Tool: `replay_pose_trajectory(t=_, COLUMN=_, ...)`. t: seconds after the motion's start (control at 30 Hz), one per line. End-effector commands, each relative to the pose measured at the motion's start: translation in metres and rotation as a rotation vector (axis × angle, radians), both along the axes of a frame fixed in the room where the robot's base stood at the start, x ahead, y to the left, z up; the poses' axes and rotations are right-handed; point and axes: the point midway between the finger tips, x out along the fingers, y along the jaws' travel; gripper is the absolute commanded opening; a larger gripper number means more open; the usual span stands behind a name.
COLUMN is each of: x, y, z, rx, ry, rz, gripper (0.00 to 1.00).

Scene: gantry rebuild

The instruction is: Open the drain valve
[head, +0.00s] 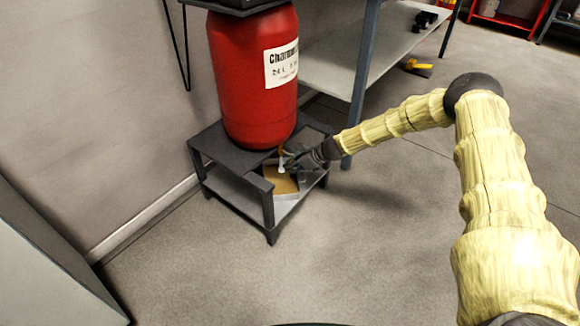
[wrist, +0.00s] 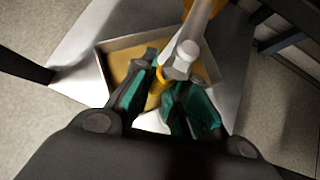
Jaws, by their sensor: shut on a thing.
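The drain valve (head: 282,166) is a small pale fitting at the foot of the red drum (head: 235,85), on its right front side. In the wrist view the drain valve (wrist: 181,60) is a grey-white body with a hexagonal end, and a yellow part, likely its handle (wrist: 155,92), shows below it. My gripper (head: 298,158) reaches the valve from the right. In the wrist view its green-padded fingers (wrist: 168,92) are closed around the yellow part, which is partly hidden between them. How far the handle is turned cannot be told.
The drum stands on a dark metal stand (head: 262,190) with a lower shelf. A shallow tray with a tan bottom (head: 284,186) lies under the valve; its rim (wrist: 103,70) shows in the wrist view. A workbench (head: 335,70) stands behind. The floor in front is clear.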

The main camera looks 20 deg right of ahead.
Motion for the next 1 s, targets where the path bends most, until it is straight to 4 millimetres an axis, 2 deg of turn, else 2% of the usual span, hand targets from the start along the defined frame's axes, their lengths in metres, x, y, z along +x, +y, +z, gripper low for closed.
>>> replay_pose_trajectory(t=0.2, x=-0.004, y=0.002, z=-0.003, rx=0.003, ry=0.007, rz=0.003, gripper=0.0)
replay_pose_trajectory(t=0.23, x=-0.004, y=0.002, z=-0.003, rx=0.003, ry=0.007, rz=0.003, gripper=0.18)
replay_pose_trajectory(t=0.33, x=-0.003, y=0.002, z=-0.003, rx=0.002, ry=0.007, rz=0.004, gripper=0.36)
replay_pose_trajectory(t=0.73, x=-0.003, y=0.001, z=0.001, rx=0.001, ry=0.003, rz=0.003, gripper=0.36)
replay_pose_trajectory(t=1.0, x=-0.016, y=-0.014, z=0.023, rx=0.002, ry=0.001, rz=0.002, gripper=0.36)
